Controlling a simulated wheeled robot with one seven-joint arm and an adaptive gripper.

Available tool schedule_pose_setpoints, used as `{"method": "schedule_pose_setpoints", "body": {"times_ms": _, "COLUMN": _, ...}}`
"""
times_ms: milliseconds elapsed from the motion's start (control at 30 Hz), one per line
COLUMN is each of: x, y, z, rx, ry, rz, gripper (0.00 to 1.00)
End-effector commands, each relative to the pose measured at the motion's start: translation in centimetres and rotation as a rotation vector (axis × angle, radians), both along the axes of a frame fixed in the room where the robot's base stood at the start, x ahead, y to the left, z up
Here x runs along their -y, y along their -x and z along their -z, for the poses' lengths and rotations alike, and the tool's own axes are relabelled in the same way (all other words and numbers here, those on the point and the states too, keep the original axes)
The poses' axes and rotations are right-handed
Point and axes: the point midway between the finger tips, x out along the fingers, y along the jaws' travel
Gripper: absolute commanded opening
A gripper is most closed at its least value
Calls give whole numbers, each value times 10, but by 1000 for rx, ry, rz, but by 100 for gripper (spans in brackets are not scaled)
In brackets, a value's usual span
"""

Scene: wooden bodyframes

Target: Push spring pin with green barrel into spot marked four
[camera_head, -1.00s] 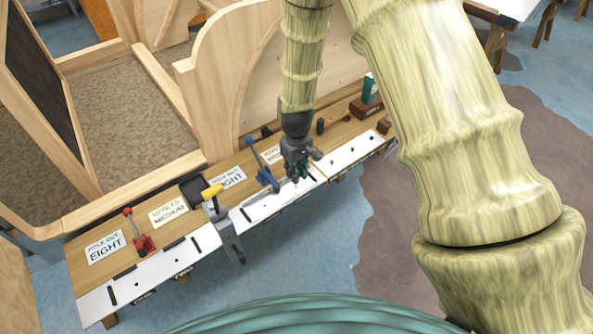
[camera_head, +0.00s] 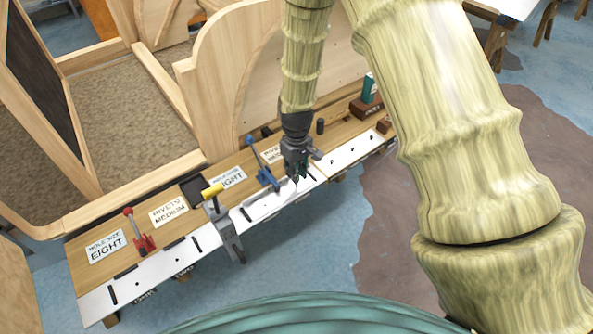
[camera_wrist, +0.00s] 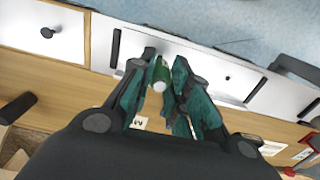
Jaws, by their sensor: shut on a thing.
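My gripper (camera_head: 297,178) hangs over the white metal strip along the bench's front edge, right of the blue clamp. In the wrist view my gripper (camera_wrist: 167,64) is shut on the spring pin with the green barrel (camera_wrist: 161,74), whose pale round end faces the camera. The pin cannot be made out in the head view. Below the fingertips lies the white strip (camera_wrist: 104,44), with small dark holes and black slots. I cannot read a mark four in either view; whether the pin's far end touches the strip is hidden.
On the bench stand a red clamp (camera_head: 143,241), a yellow-handled clamp (camera_head: 218,215) and a blue clamp (camera_head: 265,175). A sign reading EIGHT (camera_head: 106,246) and a RIVETS MEDIUM sign (camera_head: 168,211) lie at the left. A wooden frame (camera_head: 240,75) rises behind.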

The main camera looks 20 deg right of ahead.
Motion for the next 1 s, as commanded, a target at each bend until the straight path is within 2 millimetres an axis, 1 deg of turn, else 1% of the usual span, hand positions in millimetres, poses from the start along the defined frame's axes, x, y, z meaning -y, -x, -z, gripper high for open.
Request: {"method": "schedule_pose_setpoints", "body": {"times_ms": 1000, "x": 0, "y": 0, "z": 19, "rx": -1, "ry": 0, "rz": 0, "gripper": 0}}
